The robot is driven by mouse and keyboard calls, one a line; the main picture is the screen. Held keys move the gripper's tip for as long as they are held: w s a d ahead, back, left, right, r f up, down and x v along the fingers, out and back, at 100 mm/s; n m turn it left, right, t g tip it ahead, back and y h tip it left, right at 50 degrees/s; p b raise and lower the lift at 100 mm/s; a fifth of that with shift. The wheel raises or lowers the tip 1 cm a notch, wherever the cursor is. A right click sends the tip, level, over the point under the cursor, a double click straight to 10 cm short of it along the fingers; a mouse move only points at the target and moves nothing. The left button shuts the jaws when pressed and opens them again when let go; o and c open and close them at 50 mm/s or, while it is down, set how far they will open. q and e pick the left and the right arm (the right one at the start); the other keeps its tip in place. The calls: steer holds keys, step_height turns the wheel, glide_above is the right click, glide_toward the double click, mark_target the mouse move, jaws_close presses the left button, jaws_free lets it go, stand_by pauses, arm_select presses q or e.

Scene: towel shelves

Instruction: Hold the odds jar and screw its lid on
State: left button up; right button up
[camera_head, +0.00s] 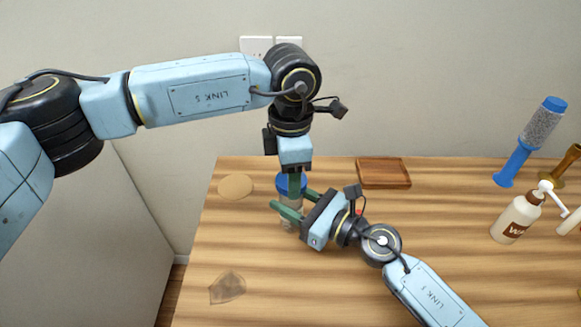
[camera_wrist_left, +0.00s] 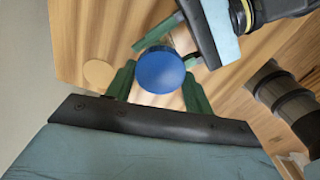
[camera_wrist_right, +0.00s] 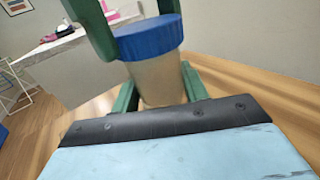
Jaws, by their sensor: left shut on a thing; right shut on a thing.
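The odds jar (camera_head: 293,222) is a pale, see-through cylinder standing upright on the wooden table; its body also shows in the right wrist view (camera_wrist_right: 158,80). Its blue lid (camera_wrist_left: 160,70) sits over the jar's mouth, level with it in the right wrist view (camera_wrist_right: 148,37). My left gripper (camera_head: 292,180) points straight down and is shut on the lid, one finger on each side. My right gripper (camera_wrist_right: 158,88) comes from the side and is shut on the jar's body below the lid. The lid hides the threads, so I cannot tell how tightly it sits.
A round tan disc (camera_head: 235,187) lies left of the jar and a wooden tray (camera_head: 384,173) lies behind right. A clear flat piece (camera_head: 227,288) lies at the front left. A blue-ended cylinder (camera_head: 541,128) and a white pump bottle (camera_head: 516,218) stand at the right.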

arm_select(q)
steer(key=shift+f, duration=0.6)
stand_by(0.4)
steer(key=m, duration=0.8)
steer(key=shift+w+m, duration=0.1)
steer(key=shift+m, duration=0.3)
steer(key=m, duration=0.5)
steer(key=shift+m, duration=0.3)
steer(key=m, duration=1.2)
steer(key=shift+d+m, duration=0.1)
steer(key=shift+m, duration=0.2)
steer(key=m, duration=0.5)
steer(key=shift+m, duration=0.3)
